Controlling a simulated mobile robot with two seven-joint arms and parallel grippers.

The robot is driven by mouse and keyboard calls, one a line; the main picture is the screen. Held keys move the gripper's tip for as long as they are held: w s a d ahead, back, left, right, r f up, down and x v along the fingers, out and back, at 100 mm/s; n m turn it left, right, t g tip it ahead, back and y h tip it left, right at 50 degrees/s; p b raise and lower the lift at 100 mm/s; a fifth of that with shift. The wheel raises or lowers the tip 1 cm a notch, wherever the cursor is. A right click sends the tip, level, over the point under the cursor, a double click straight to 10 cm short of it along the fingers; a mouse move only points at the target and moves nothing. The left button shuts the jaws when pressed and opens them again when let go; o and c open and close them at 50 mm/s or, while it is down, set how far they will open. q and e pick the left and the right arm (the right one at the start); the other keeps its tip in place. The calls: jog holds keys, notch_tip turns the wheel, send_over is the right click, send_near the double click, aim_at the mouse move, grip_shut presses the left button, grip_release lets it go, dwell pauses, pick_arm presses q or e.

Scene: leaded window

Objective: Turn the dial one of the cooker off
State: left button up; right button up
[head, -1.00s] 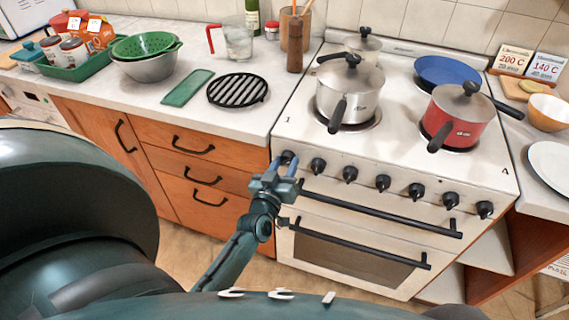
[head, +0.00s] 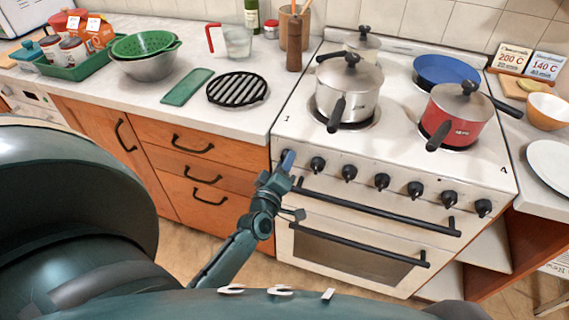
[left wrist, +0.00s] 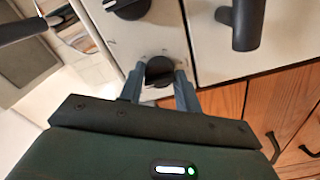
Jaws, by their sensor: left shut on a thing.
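Dial one is the leftmost black knob on the cooker's front panel, below the mark "1". It shows in the left wrist view (left wrist: 159,69) between my two fingers, with small marks on the panel around it. My left gripper (head: 287,161) is at this dial and shut on it; its fingers also show either side of the dial in the left wrist view (left wrist: 159,88). In the head view the gripper hides most of the dial. The white cooker (head: 398,165) has several more black dials to the right. My right gripper is not in view.
The black oven handle (head: 380,207) runs just below the dials, right of my gripper. A steel pot (head: 349,90) and a red pot (head: 457,118) stand on the hob with handles towards the front. Wooden drawers (head: 188,165) are to the left.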

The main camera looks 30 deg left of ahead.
pick_arm(q)
jog(key=shift+n, duration=0.3)
jog(key=o, duration=1)
jog(key=b+v, duration=0.1)
jog(key=v, duration=1.2)
jog(key=shift+s, duration=0.1)
